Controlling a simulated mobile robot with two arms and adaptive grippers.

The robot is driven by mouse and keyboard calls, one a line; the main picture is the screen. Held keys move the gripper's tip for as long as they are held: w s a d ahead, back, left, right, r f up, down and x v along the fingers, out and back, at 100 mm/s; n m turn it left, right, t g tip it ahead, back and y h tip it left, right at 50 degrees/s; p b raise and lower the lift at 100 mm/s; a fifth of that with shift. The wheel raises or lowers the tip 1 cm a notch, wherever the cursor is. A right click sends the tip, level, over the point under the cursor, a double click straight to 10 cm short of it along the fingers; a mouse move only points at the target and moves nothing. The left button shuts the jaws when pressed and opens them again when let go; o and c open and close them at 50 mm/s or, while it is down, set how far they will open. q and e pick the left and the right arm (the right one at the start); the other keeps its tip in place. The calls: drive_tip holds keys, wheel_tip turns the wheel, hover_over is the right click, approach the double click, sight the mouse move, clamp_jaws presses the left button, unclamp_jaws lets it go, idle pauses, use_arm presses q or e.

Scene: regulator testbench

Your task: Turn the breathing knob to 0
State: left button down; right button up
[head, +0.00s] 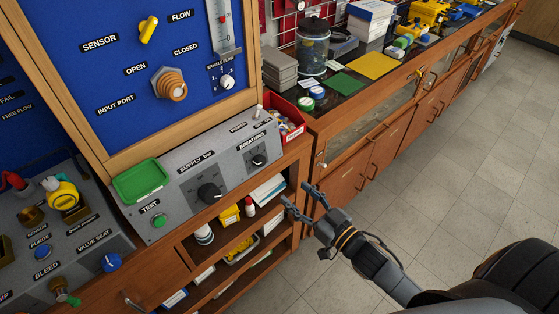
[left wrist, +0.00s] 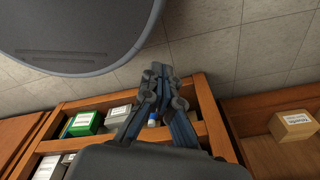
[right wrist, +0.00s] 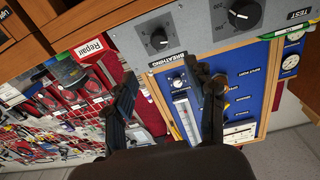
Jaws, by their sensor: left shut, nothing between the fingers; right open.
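The breathing knob (head: 258,160) is a small black knob at the right end of the sloped grey panel (head: 178,213). My right gripper (head: 296,194) is open and empty, in front of and below the panel's right end, apart from the knob. In the right wrist view its fingers (right wrist: 164,78) are spread, with the knob beyond them. My left gripper (left wrist: 158,72) is shut and empty above a wooden shelf unit, outside the head view.
A larger black supply knob (head: 209,192) and a green test button (head: 159,221) are on the same panel. A green tray (head: 138,181) sits at its left and a red bin (head: 288,118) behind its right end. Open shelves below hold boxes and bottles. The floor at right is clear.

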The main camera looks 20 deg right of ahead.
drive_tip(key=p, duration=0.1)
approach(262, 162)
drive_tip(key=p+x, duration=0.1)
drive_tip(key=x, duration=0.6)
drive_tip(key=shift+w+a, duration=0.1)
drive_tip(key=shift+w, duration=0.3)
drive_tip(key=shift+w+a+f, duration=0.15)
drive_tip(key=shift+w+a, duration=0.05)
drive_tip(key=shift+w, duration=0.3)
use_arm(q)
drive_tip(key=shift+s+d+r, duration=0.2)
drive_tip(key=shift+d+r, duration=0.1)
drive_tip(key=shift+r, duration=0.35)
drive_tip(key=shift+s+d+r, duration=0.15)
drive_tip(key=shift+d+r, duration=0.15)
drive_tip(key=shift+r, duration=0.3)
drive_tip(key=shift+s, duration=0.1)
use_arm(e)
drive_tip(key=c, duration=1.2)
